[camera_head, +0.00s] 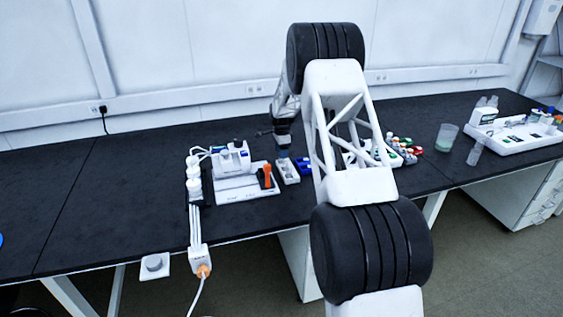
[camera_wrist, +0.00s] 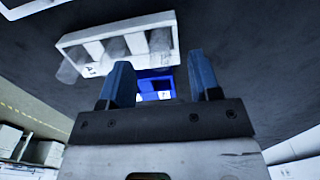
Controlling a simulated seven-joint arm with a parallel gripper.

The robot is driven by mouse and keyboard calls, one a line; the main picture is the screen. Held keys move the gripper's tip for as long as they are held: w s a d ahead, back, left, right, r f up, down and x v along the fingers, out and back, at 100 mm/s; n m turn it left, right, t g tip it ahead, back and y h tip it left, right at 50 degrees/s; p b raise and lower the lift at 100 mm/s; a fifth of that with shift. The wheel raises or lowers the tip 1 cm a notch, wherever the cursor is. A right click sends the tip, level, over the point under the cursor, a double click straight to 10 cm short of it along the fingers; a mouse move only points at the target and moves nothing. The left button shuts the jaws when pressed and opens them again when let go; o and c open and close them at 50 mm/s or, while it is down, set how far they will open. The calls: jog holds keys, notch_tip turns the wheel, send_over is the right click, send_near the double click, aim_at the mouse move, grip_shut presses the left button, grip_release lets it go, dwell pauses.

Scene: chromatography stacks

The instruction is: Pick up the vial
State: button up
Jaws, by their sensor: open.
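A white rack (camera_wrist: 88,38) sits across the top of the wrist view with clear vials in its slots. One vial (camera_wrist: 160,42) is at the right end, one is in the middle, and one sticks out at the left. The head view also shows the small white rack (camera_head: 291,178) on the bench. My gripper (camera_wrist: 162,77) has its two blue fingers apart with no vial between them. It appears just short of the rack in the wrist view. In the head view my gripper (camera_head: 284,152) is over the bench near the rack's far end, its fingertips hard to make out.
A blue holder (camera_wrist: 157,84) shows between and beyond my fingers; it is right of the rack in the head view (camera_head: 304,164). A white device (camera_head: 232,160) stands left of the rack. A beaker (camera_head: 447,137) and a white tray (camera_head: 515,143) stand right.

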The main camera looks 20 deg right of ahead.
jog(key=shift+f, duration=1.5)
jog(key=c, duration=1)
